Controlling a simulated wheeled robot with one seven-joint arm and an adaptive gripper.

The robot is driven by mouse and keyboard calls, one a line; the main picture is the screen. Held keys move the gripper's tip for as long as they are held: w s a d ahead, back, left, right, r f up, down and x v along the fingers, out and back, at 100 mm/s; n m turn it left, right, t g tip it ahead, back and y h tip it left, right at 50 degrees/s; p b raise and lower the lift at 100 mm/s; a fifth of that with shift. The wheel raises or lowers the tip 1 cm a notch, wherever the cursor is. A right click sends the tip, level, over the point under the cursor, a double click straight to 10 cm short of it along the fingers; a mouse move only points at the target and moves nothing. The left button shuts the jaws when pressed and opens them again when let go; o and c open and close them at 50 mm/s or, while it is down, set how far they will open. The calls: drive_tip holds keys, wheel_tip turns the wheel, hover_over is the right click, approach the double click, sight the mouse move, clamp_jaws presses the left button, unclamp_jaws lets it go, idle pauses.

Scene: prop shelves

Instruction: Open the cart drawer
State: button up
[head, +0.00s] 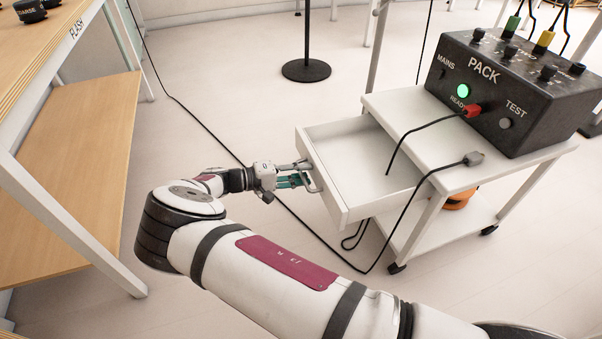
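The white cart drawer (343,212) is pulled well out of the left side of the white cart (408,118). Its inside looks empty, apart from a black cable hanging across it. A grey bar handle (314,178) is on the drawer's front. My gripper (303,176) is at this handle, with its fingers reaching to the bar from the left. The fingers are small in the head view and overlap the handle, so I cannot tell whether they are closed on it.
A black PACK box (515,88) with a green light stands on the cart top. Black cables hang past the drawer and run along the floor. A wooden shelf unit (75,170) stands at left. A black pole base (306,70) is behind. Floor between shelf and drawer is mostly clear.

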drive_tip(key=shift+a, duration=0.1)
drive_tip(key=v, duration=1.2)
